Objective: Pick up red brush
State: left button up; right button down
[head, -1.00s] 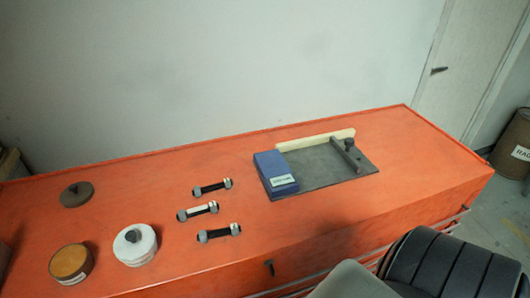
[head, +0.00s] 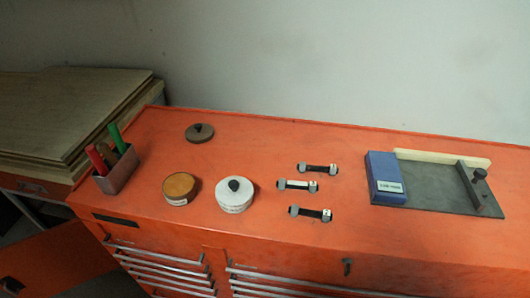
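A grey holder (head: 118,174) stands at the left end of the orange cabinet top in the head view. Red handles (head: 96,159) stick up out of it, leaning to the left, beside a green handle (head: 117,137). The lower ends of these handles are hidden inside the holder, so I cannot tell which red one belongs to a brush. Neither of my grippers is in view.
The orange cabinet (head: 260,150) also bears a dark lid (head: 199,132), an orange-topped tin (head: 179,188), a white tin (head: 234,195), several bolts (head: 311,213), a blue box (head: 385,180) and a grey plate (head: 440,184). Boards (head: 60,110) are stacked at left.

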aim_at(94, 154)
jog(key=j, duration=0.55)
jog(key=i+j+u, duration=0.15)
jog(key=j, duration=1)
jog(key=u, duration=0.05)
